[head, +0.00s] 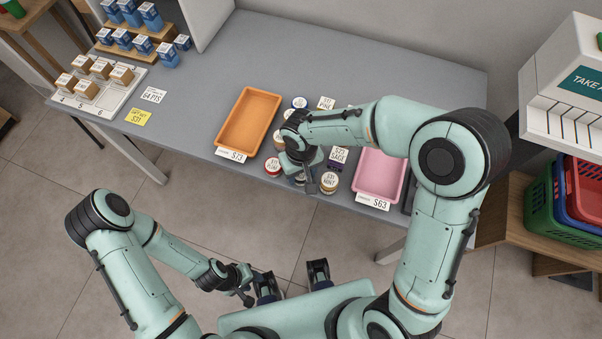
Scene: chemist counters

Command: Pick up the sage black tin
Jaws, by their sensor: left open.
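The tin labelled "SAGE" (339,155) stands among several tins on the grey counter, left of the pink tray. Its lid is pale and a little of its dark side shows. My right gripper (309,183) points down among the tins, just left of the sage tin. Its fingertips are partly hidden, so I cannot tell whether it is open or holds anything. My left gripper (246,290) is open and empty, away from the counter, low in the view.
An orange tray (233,148) lies left of the tins and a pink tray (378,190) right of them. A tin labelled "MINT" (329,182) stands close to my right gripper. My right forearm covers some tins. The counter's left middle (195,115) is mostly clear.

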